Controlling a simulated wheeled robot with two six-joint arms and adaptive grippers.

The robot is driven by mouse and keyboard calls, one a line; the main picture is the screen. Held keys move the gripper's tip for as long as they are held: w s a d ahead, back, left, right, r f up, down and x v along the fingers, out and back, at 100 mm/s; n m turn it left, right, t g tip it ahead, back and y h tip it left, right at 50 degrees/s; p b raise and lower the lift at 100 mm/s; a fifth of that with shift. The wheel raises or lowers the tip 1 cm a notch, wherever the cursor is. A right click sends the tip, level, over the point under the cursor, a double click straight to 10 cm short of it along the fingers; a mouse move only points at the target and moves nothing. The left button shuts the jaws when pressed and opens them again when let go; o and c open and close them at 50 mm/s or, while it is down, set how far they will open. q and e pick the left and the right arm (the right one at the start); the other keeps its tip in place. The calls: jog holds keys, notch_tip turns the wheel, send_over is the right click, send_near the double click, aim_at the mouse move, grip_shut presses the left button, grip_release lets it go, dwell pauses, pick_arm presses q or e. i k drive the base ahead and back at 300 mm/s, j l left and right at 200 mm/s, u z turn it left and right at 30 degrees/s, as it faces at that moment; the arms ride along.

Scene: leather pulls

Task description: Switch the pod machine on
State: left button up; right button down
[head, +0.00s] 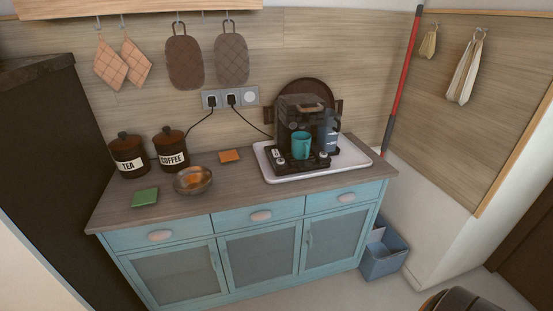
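The pod machine (292,112) is black and stands on a white tray (352,158) at the right part of the counter. A teal mug (301,146) stands at its front, under the spout. A clear, bluish part (331,137) is at the machine's right side, perhaps its water tank. Small light-coloured round and square details show on its dark base, too small to tell which is a switch. I cannot tell whether the machine is on. Neither of my grippers is in view.
Cables run from wall sockets (231,97). A blue bin (384,256) stands right of the cabinet.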

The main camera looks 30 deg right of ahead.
aim_at(275, 153)
jog(key=i+z, duration=0.15)
jog(key=z, duration=0.3)
jog(key=i+z, duration=0.15)
jog(key=z, duration=0.35)
jog(key=i+j+z, duration=0.35)
jog(key=i+j, duration=0.65)
jog(key=j, duration=0.1)
